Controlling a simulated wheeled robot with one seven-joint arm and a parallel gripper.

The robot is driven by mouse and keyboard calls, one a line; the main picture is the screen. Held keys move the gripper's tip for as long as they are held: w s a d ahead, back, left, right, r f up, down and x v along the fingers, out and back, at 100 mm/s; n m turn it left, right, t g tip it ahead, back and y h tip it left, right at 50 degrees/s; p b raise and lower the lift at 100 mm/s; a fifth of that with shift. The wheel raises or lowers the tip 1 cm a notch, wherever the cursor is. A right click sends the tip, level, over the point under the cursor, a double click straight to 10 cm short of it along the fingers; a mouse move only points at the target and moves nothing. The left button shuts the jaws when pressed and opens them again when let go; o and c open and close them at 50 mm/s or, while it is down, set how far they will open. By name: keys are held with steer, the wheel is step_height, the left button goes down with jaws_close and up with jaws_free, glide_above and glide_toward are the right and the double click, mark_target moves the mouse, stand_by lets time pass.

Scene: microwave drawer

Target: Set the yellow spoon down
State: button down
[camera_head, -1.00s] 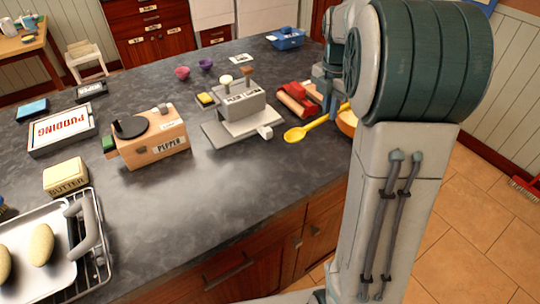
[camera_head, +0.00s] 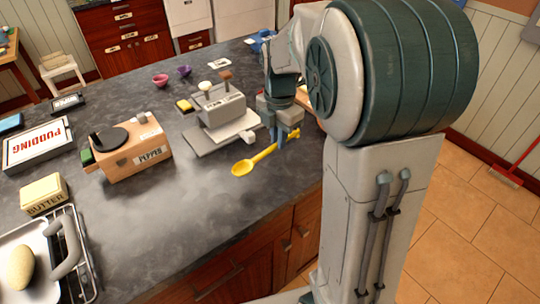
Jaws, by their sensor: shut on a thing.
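The yellow spoon (camera_head: 251,164) is in the middle of the head view, over the right part of the dark counter. Its bowl points left toward the viewer and its handle runs up to the right. My gripper (camera_head: 280,140) is shut on the handle near its right end. The fingers point down. I cannot tell whether the bowl touches the counter or hangs just above it.
A wooden pepper box (camera_head: 132,149) stands to the left, with butter (camera_head: 44,194) and a wire rack (camera_head: 84,262) beyond. The counter (camera_head: 190,215) in front of the spoon is clear.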

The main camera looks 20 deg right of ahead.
mark_target(272, 151)
steer(key=shift+s+a+f, duration=0.35)
steer(key=shift+a+f, duration=0.1)
steer(key=shift+a, duration=0.1)
steer(key=shift+s+a+f, duration=0.3)
steer(key=shift+a+f, duration=0.1)
steer(key=shift+a, duration=0.1)
steer(key=shift+f, duration=1.75)
steer(key=c, duration=1.5)
jaws_free()
steer(key=shift+o, duration=0.2)
steer(key=shift+f, duration=0.15)
